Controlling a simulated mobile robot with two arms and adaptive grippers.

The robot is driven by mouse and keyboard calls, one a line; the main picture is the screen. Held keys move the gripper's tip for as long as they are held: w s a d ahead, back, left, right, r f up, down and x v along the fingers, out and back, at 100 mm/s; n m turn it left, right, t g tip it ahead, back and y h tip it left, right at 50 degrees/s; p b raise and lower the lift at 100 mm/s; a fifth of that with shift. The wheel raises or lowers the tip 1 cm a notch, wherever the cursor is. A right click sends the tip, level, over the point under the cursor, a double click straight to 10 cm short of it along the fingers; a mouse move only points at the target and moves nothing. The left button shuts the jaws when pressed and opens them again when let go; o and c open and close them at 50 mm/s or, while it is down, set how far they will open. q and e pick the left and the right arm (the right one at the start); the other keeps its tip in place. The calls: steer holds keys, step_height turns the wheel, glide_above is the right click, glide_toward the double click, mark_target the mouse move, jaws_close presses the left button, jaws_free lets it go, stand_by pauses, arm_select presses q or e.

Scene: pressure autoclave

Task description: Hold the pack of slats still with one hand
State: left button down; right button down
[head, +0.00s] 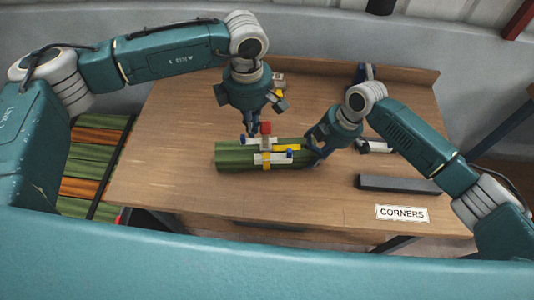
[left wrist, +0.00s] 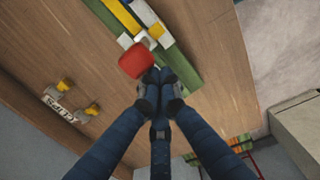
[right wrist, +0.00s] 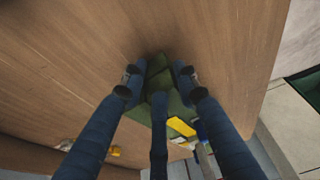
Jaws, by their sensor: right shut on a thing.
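The pack of green slats (head: 230,156) lies on the table, with white and yellow pieces and a clamp-like part with a red block (head: 265,127) across its middle. My right gripper (head: 316,150) is shut on the pack's right end; in the right wrist view the green slats (right wrist: 160,80) sit between its fingers. My left gripper (head: 252,131) points down at the pack's far side, beside the red block. In the left wrist view its fingertips (left wrist: 160,82) are together, close to the red block (left wrist: 138,60), with nothing visible between them. Whether they touch it I cannot tell.
A dark bar (head: 398,184) lies at the right by a "CORNERS" label (head: 402,213). A rack of green and orange slats (head: 95,150) stands left of the table. Yellow clips (left wrist: 65,85) lie by a label in the left wrist view. The table's left part is clear.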

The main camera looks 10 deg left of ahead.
mark_target(269, 126)
steer(key=shift+s+a+f, duration=0.1)
stand_by(0.3)
arm_select(q)
steer(key=shift+w+d+f, duration=0.1)
steer(key=shift+d, duration=0.65)
steer(key=shift+w+d+f, duration=0.15)
steer(key=shift+d, duration=0.55)
steer(key=shift+w+d+f, duration=0.1)
steer(key=shift+d, duration=0.65)
steer(key=shift+s+a+r, duration=0.15)
steer(key=shift+s+a, duration=0.05)
steer(key=shift+a, duration=0.9)
steer(key=shift+s+a+r, duration=0.15)
steer(key=shift+a, duration=0.95)
step_height(269, 126, up, 8)
steer(key=a, duration=0.1)
